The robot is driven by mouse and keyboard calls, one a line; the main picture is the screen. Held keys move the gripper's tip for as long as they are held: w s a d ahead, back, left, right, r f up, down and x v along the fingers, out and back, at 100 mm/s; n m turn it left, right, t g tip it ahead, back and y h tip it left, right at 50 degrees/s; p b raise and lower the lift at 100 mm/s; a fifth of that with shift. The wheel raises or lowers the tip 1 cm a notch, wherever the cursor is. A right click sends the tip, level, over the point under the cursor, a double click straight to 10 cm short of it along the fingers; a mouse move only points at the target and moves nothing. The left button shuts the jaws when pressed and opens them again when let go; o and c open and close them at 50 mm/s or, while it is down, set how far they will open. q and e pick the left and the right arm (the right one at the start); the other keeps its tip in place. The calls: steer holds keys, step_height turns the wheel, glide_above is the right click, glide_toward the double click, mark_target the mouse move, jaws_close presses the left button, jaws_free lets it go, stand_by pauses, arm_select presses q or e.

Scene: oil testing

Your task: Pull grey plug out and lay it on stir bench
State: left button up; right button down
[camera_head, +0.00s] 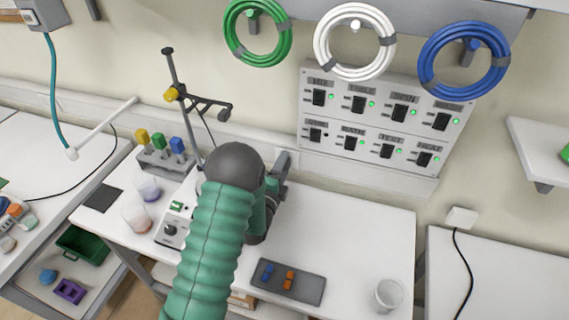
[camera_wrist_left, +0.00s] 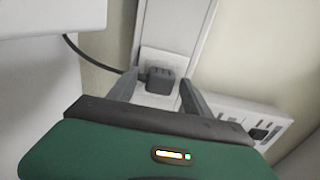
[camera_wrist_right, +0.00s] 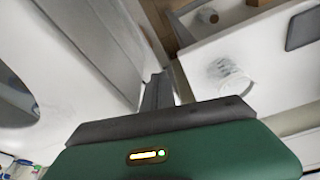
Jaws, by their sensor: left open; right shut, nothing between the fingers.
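The grey plug (camera_wrist_left: 160,80) sits in a white wall socket (camera_wrist_left: 158,99) in the left wrist view, with a dark cable leaving it to the left. My left gripper (camera_wrist_left: 158,92) is open, with one finger on each side of the plug. In the head view my left gripper (camera_head: 280,172) is close to the wall behind the stir bench (camera_head: 355,232), and my arm hides the plug. My right gripper (camera_wrist_right: 158,88) is shut and empty in the right wrist view; it is out of the head view.
On the bench, a stirrer (camera_head: 172,228) and flasks (camera_head: 137,215) stand left of my arm. A dark tray (camera_head: 288,282) with blue and orange pieces and a glass beaker (camera_head: 388,295) are toward the front. The bench's right middle is clear. A switch panel (camera_head: 375,130) is on the wall.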

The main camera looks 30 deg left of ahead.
arm_select(q)
steer(key=shift+c, duration=0.2)
jaws_close()
stand_by(0.3)
steer(key=shift+s, duration=0.1)
steer(key=shift+v, duration=2.95)
